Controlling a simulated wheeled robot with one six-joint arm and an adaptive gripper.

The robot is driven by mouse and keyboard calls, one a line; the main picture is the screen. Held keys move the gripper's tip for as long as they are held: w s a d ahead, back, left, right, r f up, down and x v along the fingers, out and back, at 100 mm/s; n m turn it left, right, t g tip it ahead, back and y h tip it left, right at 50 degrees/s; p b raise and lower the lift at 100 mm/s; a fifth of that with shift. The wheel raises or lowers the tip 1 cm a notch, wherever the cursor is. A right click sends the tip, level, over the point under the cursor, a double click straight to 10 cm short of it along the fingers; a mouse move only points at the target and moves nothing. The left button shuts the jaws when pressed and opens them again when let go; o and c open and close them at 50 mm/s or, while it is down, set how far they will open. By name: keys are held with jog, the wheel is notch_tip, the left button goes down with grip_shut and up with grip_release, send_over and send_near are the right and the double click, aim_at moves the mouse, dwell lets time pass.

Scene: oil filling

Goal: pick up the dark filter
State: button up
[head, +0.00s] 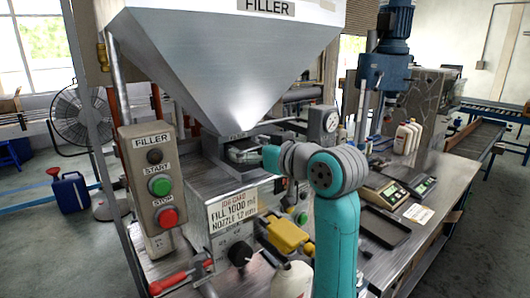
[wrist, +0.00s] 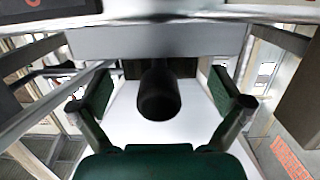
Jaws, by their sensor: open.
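A dark rounded cylinder (wrist: 158,98), which looks like the dark filter, shows in the middle of the wrist view, below a grey metal box edge. My gripper (wrist: 160,88) is open, with one green-padded finger on each side of the cylinder and a gap on both sides. I cannot tell how deep the cylinder sits between the fingers. In the head view my gripper (head: 246,154) is under the hopper, at the filler's front. The dark cylinder cannot be made out in the head view.
The steel hopper (head: 225,65) hangs just above my gripper. The control box (head: 153,185) with green and red buttons stands to the left. A yellow part (head: 287,235) and a white bottle (head: 292,281) are below my arm. Scales (head: 383,190) lie on the bench at right.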

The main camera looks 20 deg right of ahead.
jog(key=shift+w+a+f, duration=0.1)
jog(key=shift+w+a, duration=0.1)
jog(key=shift+w, duration=0.35)
jog(key=c, duration=1.4)
jog(key=shift+s, duration=0.1)
jog(key=shift+s, duration=0.1)
